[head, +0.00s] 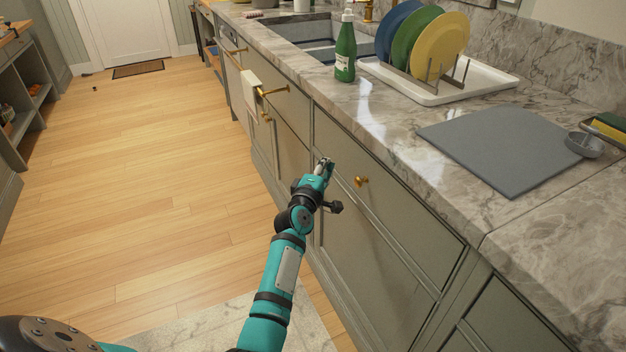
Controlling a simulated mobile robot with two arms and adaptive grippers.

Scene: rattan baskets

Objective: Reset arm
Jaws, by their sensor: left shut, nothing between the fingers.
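My left gripper (324,165) is at the end of my teal and black left arm, which reaches up from the bottom of the head view. It is shut and holds nothing. It is in front of the grey cabinet fronts (375,240), below the counter edge and left of a round brass knob (361,181). I cannot tell whether it touches the cabinet. My right gripper is not in view. No rattan basket shows clearly.
The marble counter (430,205) holds a green soap bottle (346,50), a white dish rack tray (490,82) with plates, and a grey mat (505,145). A sink (310,30) lies behind. A towel (251,90) hangs on a brass bar. The wooden floor (150,180) at left is largely clear.

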